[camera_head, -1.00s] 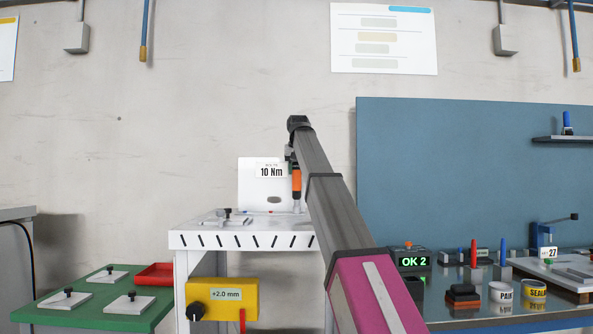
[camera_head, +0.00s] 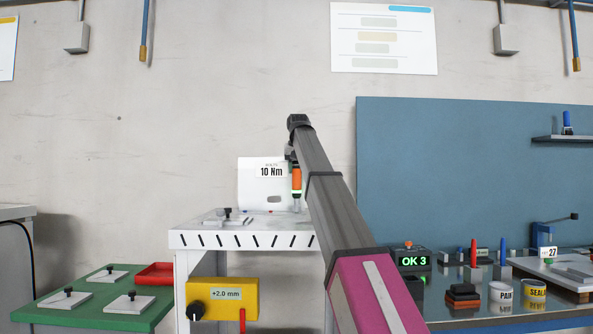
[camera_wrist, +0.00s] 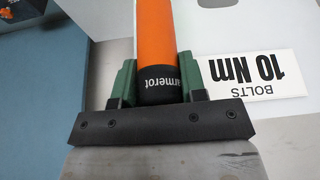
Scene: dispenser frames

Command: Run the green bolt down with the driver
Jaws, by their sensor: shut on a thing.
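The driver (camera_head: 297,180), orange with a dark end cap, stands upright above the white table in the head view. A green band shows under its orange body. My gripper (camera_wrist: 157,82) is shut on the driver near its dark cap, with a green finger on each side in the wrist view. The driver's lower end is at the right part of the white table (camera_head: 195,240), close to my arm. I cannot make out the green bolt; the driver's tip and my arm may hide it. The display box (camera_head: 413,262) reads "OK 3".
A white panel (camera_head: 250,190) labelled "10 Nm" stands behind the driver. A yellow box (camera_head: 245,312) reads "+2.0 mm". A green table (camera_head: 100,318) at left holds clamped plates and a red tray (camera_head: 155,274). The right bench holds cans, blocks and a vise.

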